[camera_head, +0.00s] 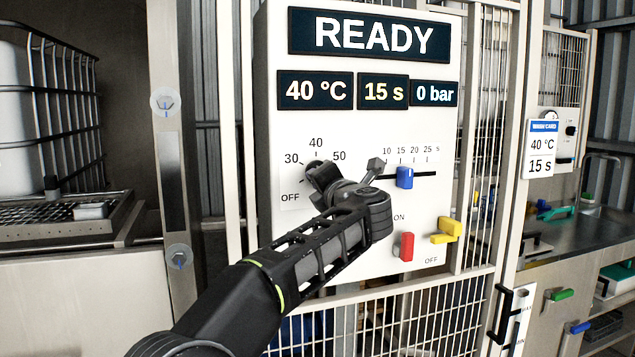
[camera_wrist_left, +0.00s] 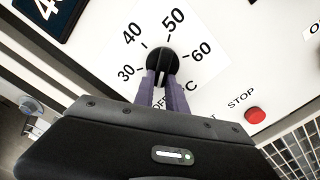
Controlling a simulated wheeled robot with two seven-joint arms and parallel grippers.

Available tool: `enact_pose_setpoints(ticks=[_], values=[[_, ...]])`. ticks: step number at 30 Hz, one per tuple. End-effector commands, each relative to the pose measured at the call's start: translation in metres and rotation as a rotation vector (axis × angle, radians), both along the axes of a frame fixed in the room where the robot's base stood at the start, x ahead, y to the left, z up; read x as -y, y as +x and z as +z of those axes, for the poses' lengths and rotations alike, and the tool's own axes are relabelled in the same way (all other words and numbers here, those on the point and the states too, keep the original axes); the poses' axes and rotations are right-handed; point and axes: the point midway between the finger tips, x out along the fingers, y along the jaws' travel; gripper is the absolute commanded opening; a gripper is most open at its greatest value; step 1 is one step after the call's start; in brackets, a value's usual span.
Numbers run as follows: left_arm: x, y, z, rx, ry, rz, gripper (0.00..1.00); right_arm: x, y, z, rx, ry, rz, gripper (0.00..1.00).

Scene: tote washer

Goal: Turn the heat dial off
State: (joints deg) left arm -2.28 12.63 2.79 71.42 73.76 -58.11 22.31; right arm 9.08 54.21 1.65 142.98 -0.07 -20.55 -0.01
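The heat dial (camera_wrist_left: 160,58) is a round black knob on the white control panel (camera_head: 285,235), seen close up in the left wrist view with 30, 40, 50, 60 and OFF around it. My left gripper (camera_wrist_left: 161,78) has its two fingers on either side of the dial's grip and appears shut on it. The fingers hide part of the dial and the OFF label. In the head view my left gripper (camera_head: 322,178) covers most of the dial. The temperature display (camera_head: 315,91) reads 40 °C. My right gripper is not in view.
Right of the dial are a blue slider (camera_head: 405,177), a red switch (camera_head: 406,245) and a yellow handle (camera_head: 447,231). A red STOP button (camera_wrist_left: 255,115) shows in the wrist view. Wire mesh (camera_head: 400,310) lies below the panel. A card (camera_head: 541,149) reads 40 °C, 15 s.

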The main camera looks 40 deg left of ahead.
Motion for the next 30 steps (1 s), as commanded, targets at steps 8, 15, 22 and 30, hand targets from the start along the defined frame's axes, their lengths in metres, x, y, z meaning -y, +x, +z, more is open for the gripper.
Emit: enact_pose_setpoints(ticks=[8, 15, 22, 30], values=[[0.0, 0.0, -0.001, -0.001, -0.002, 0.0, 0.38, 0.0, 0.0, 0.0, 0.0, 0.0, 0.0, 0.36], [0.0, 0.0, -0.001, -0.001, -0.001, 0.0, 0.38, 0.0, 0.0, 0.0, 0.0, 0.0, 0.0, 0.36], [0.015, -0.01, -0.002, 0.0, -0.001, -0.003, 0.38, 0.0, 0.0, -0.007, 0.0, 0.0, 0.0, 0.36], [0.051, -0.034, -0.003, 0.0, -0.002, -0.003, 0.38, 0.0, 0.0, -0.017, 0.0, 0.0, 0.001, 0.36]])
